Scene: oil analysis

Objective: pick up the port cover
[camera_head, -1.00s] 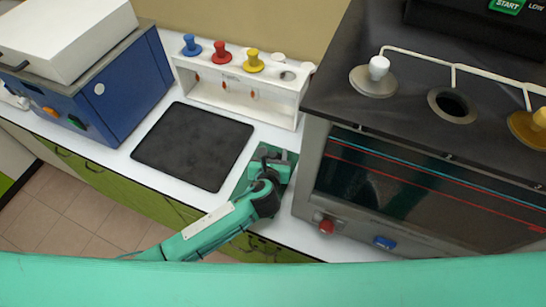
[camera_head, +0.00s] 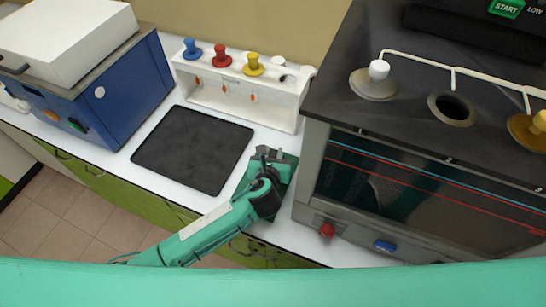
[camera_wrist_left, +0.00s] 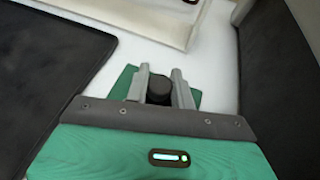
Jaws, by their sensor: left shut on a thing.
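A dark round piece, which I take to be the port cover (camera_wrist_left: 159,90), sits between the two grey fingers of my left gripper (camera_wrist_left: 160,72) in the left wrist view. The fingers are shut on it. A green flat piece (camera_wrist_left: 122,84) shows behind and beside it. In the head view my left gripper (camera_head: 269,156) is low over the white counter, between the black mat and the oven-like machine. The cover is hard to make out there. Whether it touches the surface below I cannot tell. My right gripper is not in view.
The grey machine (camera_head: 318,185) stands close on the right, with an uncovered round port (camera_head: 452,107) on top. A black mat (camera_head: 192,148) lies to the left. A white rack (camera_head: 230,98) with coloured knobs stands behind. A blue box (camera_head: 125,95) stands far left.

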